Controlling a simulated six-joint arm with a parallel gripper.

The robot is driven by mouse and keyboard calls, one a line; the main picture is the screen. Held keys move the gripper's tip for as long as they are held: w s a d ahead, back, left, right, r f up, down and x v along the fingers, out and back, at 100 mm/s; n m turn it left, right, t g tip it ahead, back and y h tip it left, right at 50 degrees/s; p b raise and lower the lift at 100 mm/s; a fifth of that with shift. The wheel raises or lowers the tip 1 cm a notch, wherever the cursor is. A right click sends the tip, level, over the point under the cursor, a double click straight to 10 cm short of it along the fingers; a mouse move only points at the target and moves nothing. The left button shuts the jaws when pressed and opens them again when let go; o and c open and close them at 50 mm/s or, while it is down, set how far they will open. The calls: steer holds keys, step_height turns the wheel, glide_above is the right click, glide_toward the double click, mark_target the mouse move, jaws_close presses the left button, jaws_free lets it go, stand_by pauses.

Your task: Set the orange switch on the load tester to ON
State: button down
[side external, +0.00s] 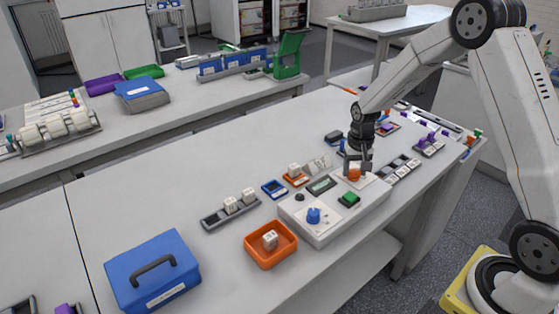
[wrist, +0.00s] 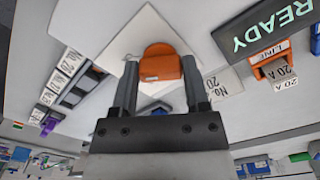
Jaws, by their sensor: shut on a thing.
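The load tester (side external: 325,232) is a white box on the bench with a display, a blue knob, a green button and an orange switch. In the side view the orange switch (side external: 354,173) sits at the box's far right corner. My gripper (side external: 357,163) is right over it, pointing down. In the wrist view the orange switch (wrist: 161,64) lies between the two fingers of my gripper (wrist: 160,82), which is shut on it. The display (wrist: 275,30) reads READY in the wrist view. The ON and OFF marks cannot be read, so the switch's setting cannot be told.
An orange tray (side external: 270,247) with a white block and a blue case (side external: 152,272) stand to the left of the tester. Dark racks with white blocks (side external: 399,170) lie close on the right. An orange fuse holder (wrist: 271,62) sits near the display.

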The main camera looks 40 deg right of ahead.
mark_target(355, 171)
steer(key=shift+m, duration=0.5)
steer(key=shift+c, duration=0.4)
jaws_free()
steer(key=shift+r, duration=0.15)
steer(key=shift+r, duration=3.8)
steer(key=s+a+n+t, duration=0.2)
steer(key=s+a+n, duration=0.6)
steer(key=s+a, duration=0.5)
steer(key=shift+s+t, duration=0.3)
steer(key=shift+s, duration=0.55)
